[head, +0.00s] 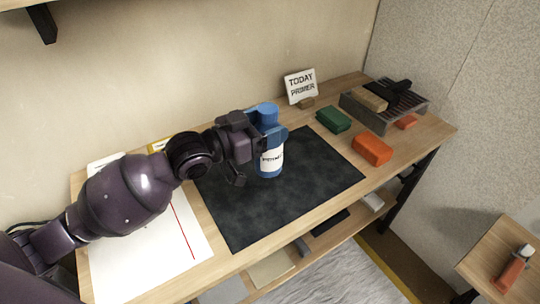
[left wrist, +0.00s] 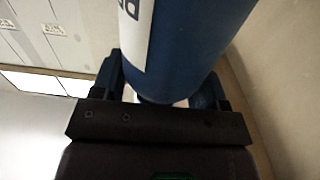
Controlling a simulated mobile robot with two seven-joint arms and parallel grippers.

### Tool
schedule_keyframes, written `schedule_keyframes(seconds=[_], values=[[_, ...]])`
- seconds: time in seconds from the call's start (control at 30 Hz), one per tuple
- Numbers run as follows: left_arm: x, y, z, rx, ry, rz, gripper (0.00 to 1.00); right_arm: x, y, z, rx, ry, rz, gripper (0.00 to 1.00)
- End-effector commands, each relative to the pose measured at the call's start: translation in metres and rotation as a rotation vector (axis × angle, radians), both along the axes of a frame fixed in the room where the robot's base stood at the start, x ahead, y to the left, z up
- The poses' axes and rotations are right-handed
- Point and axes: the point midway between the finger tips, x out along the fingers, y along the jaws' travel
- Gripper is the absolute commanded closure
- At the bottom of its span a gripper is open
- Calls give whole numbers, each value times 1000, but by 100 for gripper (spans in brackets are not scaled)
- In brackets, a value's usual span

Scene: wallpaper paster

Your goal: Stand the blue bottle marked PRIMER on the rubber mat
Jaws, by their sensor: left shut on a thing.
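The label's lettering is only partly readable. My left gripper (head: 270,135) comes in from the left and is shut on the bottle's upper part. In the left wrist view the bottle (left wrist: 195,45) fills the space between the fingers of my left gripper (left wrist: 165,85). My right gripper is not in view.
A green block (head: 333,119) and an orange block (head: 372,149) lie right of the mat. Behind them stand a wire rack (head: 382,120) and a "TODAY PRIMER" sign (head: 300,86). White paper (head: 150,250) lies to the left. The mat's front and right are clear.

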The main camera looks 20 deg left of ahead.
Motion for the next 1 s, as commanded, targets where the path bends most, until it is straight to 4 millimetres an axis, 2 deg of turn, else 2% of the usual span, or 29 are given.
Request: schedule_keyframes(seconds=[0.03,0.1,0.37,0.7,1.0], values=[[0,0,-13,-1,6,0,66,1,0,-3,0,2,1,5],[0,0,-21,0,3,0,66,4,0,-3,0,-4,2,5],[0,0,-32,-1,-1,0,66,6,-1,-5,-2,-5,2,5],[0,0,-83,0,5,0,66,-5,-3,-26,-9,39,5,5],[0,0,-83,0,-5,0,66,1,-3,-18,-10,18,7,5]])
